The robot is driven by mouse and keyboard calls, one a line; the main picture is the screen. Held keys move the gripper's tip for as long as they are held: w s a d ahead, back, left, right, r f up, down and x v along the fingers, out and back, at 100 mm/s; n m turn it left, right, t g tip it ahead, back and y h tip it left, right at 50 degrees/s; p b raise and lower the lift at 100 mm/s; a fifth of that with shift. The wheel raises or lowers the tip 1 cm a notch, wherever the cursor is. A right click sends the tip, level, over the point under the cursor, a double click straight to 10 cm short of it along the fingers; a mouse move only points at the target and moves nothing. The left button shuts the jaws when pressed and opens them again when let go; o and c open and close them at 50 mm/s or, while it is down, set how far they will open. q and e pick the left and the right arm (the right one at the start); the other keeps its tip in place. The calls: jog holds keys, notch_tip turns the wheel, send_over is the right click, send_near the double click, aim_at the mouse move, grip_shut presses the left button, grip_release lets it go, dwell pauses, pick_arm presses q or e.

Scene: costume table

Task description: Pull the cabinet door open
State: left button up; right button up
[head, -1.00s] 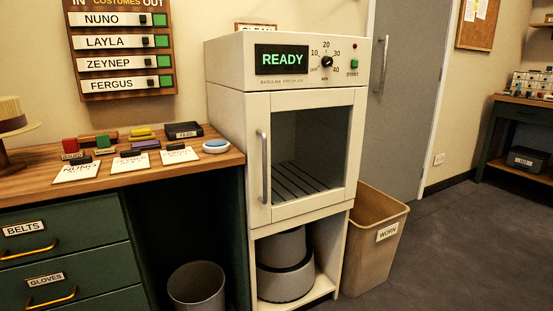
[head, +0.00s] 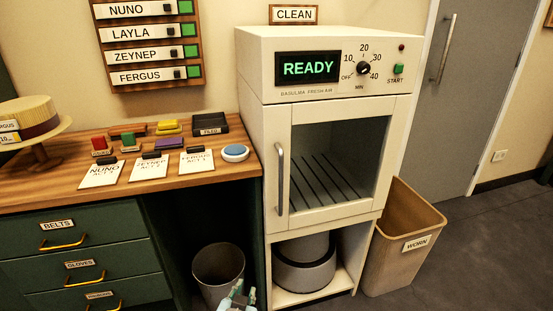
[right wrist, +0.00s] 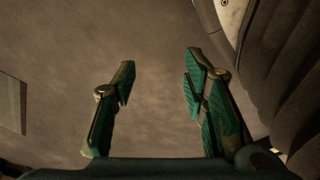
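The cream cabinet (head: 257,75) stands in the middle of the head view, with a lit READY display on its top panel. Its glass-fronted door (head: 305,211) is shut. A vertical metal handle (head: 280,180) runs along the door's left side. Dark slats show through the glass. The tips of my left gripper (head: 238,299) show at the bottom edge of the head view, below and left of the handle and apart from it; whether they are open is unclear. My right gripper (right wrist: 158,85) is open and empty over the floor in the right wrist view.
A wooden counter (head: 215,171) with cards, stamps and a hat stand is left of the cabinet. A grey bin (head: 218,265) stands on the floor below it. A tan WORN bin (head: 400,250) stands right of the cabinet. Floor further right is clear.

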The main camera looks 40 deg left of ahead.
pick_arm(q)
jog(key=w+a+r+t+p, duration=0.1)
jog(key=w+r+t+p, duration=0.25)
jog(key=r, duration=1.05)
jog(key=t+p, duration=0.4)
send_near(281, 180)
jog(key=shift+g+h, duration=0.25)
jog(key=shift+h, duration=0.15)
jog(key=x, duration=1)
jog(key=shift+w+a+r, duration=0.2)
jog(key=shift+a+r, duration=0.1)
jog(key=shift+a, duration=0.1)
pick_arm(e)
jog(key=s+d+r, duration=0.1)
jog(key=s+r, duration=0.3)
jog(key=s, duration=0.6)
jog(key=shift+s+r+g, duration=0.15)
jog(key=shift+s+g, duration=0.05)
jog(key=shift+g, duration=0.1)
pick_arm(q)
jog(key=shift+c, duration=0.4)
pick_arm(e)
jog(key=shift+d, duration=0.1)
pick_arm(q)
grip_shut()
jog(key=shift+d, duration=0.1)
